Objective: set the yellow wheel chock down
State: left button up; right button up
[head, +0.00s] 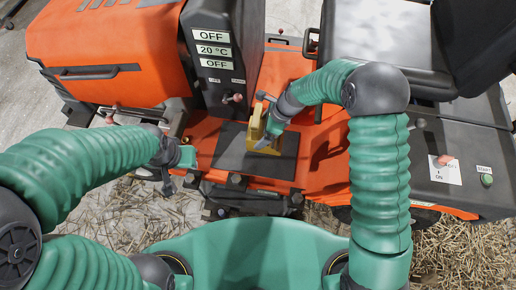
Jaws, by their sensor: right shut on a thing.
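The yellow wheel chock (256,124) is in the middle of the head view, in front of a black mat (232,155) on the orange machine's footwell. My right gripper (268,122) is shut on the chock and hides part of it. I cannot tell whether the chock's lower end touches the mat or hangs just above it. My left gripper (166,178) is to the left, beside the machine's near edge and apart from the chock. Its fingers are small and dark, and their opening is unclear.
The orange hood (105,50) stands at the left, with a black panel (212,60) of labels beside it. A black seat (385,45) is at the upper right. A side console (450,165) carries a red switch and green button. Straw-like litter (135,215) covers the floor.

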notch_tip(320, 180, down, 10)
jog(key=b, duration=0.3)
jog(key=shift+b, duration=0.4)
jog(key=shift+a+r, duration=0.1)
jog(key=o, duration=1.7)
jog(key=shift+c, duration=0.2)
